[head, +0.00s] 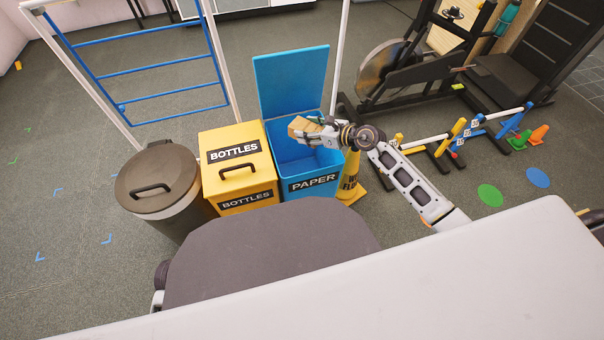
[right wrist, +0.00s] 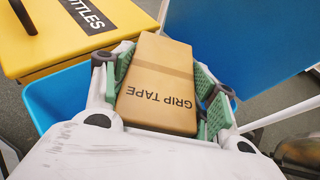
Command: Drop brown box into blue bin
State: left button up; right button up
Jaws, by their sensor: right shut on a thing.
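The brown box (head: 303,126) is held over the open blue bin (head: 313,185), which is labelled PAPER and has its lid raised at the back. In the right wrist view the brown box (right wrist: 158,85) reads GRIP TAPE and sits between the green pads of my right gripper (right wrist: 163,88). My right gripper (head: 312,132) is shut on the box. The blue bin's rim (right wrist: 40,105) shows below and left of the box in the right wrist view. The raised blue lid (right wrist: 240,40) is behind it. My left gripper is not in view.
A yellow BOTTLES bin (head: 236,165) with a closed lid stands directly left of the blue bin, and a round grey bin (head: 158,183) stands left of that. Exercise equipment (head: 400,75) is behind to the right.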

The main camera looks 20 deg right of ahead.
jog(key=o, duration=1)
jog(key=shift+s+d, duration=0.1)
jog(key=shift+s, duration=0.05)
jog(key=v, duration=1.1)
jog(key=shift+s+d+r, duration=0.2)
jog(key=shift+d, duration=0.05)
dwell(1.1)
